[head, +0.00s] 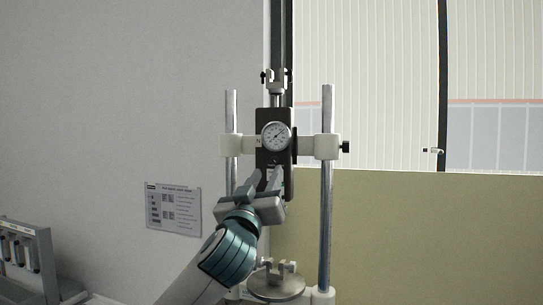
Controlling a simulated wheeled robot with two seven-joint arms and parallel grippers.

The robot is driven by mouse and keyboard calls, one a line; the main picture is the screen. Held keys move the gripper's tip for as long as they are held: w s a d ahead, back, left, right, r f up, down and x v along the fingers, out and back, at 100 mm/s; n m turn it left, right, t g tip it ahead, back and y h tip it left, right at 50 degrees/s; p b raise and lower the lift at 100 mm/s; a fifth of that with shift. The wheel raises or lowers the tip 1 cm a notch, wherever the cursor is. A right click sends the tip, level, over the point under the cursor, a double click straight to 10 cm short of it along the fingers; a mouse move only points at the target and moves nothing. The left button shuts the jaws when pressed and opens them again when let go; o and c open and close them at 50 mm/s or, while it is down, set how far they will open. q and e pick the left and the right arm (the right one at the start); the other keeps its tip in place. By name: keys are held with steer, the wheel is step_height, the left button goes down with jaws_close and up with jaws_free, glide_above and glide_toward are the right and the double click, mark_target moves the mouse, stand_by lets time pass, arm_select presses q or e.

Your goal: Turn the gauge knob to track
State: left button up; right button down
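A round white-faced dial gauge (276,136) sits on a black upright body (289,184) between two metal posts. A small dark knob (346,147) sticks out at the right end of the white cross clamp. My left gripper (267,173) is in front of the lower black body, just below the dial. Its two grey fingers point up and stand apart, with no object clearly held between them. The fingers hide part of the body's lower front, so I cannot tell whether they touch it. My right gripper is not in view.
Metal posts (327,200) flank the gauge on both sides. A round base with a small fixture (276,284) stands below. An instruction sheet (174,209) is on the grey wall. A grey rack (24,258) stands at lower left. A tan panel fills the right.

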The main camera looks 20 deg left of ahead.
mark_target(274, 161)
arm_select(q)
steer(key=p+x, duration=0.2)
steer(key=x, duration=0.2)
steer(key=shift+r, duration=0.2)
steer(key=shift+w+r, duration=0.15)
steer(key=shift+w, duration=0.55)
jaws_close()
